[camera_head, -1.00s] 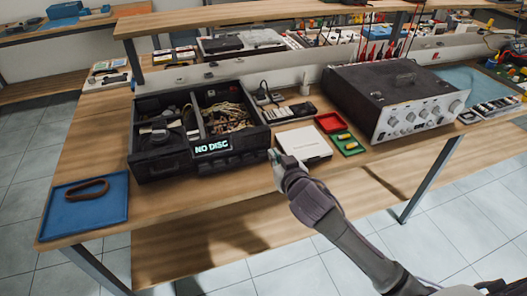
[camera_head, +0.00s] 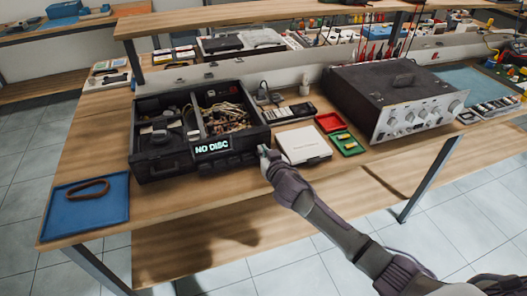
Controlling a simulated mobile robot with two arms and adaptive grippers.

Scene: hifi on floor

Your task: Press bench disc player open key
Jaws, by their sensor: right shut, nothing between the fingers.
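The disc player (camera_head: 165,165) is a black open-topped unit on the bench (camera_head: 100,165), with tangled wires and parts inside. Its front display (camera_head: 212,147) reads "NO DISC" in green letters. Small dark keys run along the lower front; I cannot tell which one is the open key. My right gripper (camera_head: 263,151) is shut and empty, its tip at the right end of the player's front. I cannot tell whether it touches a key. The gripper hides that front corner. My left gripper is not in view.
A white flat box (camera_head: 303,146) lies just right of my right gripper. Red (camera_head: 330,122) and green (camera_head: 347,143) trays lie beyond it. A silver-fronted amplifier (camera_head: 415,118) stands at the right. A blue tray (camera_head: 85,208) with a brown ring lies at the left.

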